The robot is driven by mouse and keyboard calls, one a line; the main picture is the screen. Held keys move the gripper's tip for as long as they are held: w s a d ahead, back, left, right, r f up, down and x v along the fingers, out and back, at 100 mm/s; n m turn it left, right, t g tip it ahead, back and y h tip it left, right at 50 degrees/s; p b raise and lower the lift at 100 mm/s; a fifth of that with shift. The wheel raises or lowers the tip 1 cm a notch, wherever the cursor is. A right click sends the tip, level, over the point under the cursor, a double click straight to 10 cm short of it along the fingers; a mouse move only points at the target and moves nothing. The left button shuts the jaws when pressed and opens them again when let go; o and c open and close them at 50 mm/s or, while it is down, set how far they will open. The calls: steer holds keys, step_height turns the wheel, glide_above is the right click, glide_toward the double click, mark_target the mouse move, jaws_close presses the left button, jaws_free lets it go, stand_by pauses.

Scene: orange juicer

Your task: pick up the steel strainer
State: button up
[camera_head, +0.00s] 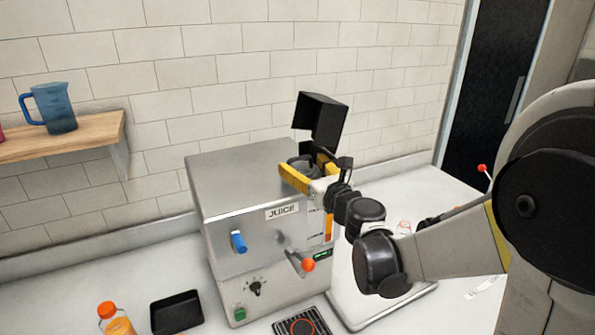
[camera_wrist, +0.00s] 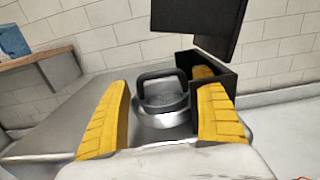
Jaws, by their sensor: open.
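The steel strainer (camera_wrist: 165,119) appears to be the round metal piece with a dark top and an arched dark handle, set in the top of the juicer. It lies between my yellow fingers in the wrist view. My gripper (camera_wrist: 163,90) is open, with one finger on each side of it; I cannot tell whether either finger touches it. In the head view my gripper (camera_head: 296,160) is over the juicer's top right part, and the strainer (camera_head: 299,164) shows only as a dark shape partly hidden by the fingers.
The steel juicer (camera_head: 240,185) has a raised black hopper (camera_head: 320,120) close by my gripper; a black box edge (camera_wrist: 222,80) is by the right finger. A shelf with a blue jug (camera_head: 55,108) is at left. An orange-capped bottle (camera_head: 115,320) and black tray (camera_head: 177,312) are on the counter.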

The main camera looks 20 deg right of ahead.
steer(key=shift+w+a+f, duration=0.1)
steer(key=shift+w+a, duration=0.05)
steer(key=shift+w, duration=0.5)
steer(key=shift+w+a, duration=0.1)
steer(key=shift+w, duration=0.5)
steer(key=shift+s, duration=0.1)
steer(key=c, duration=0.9)
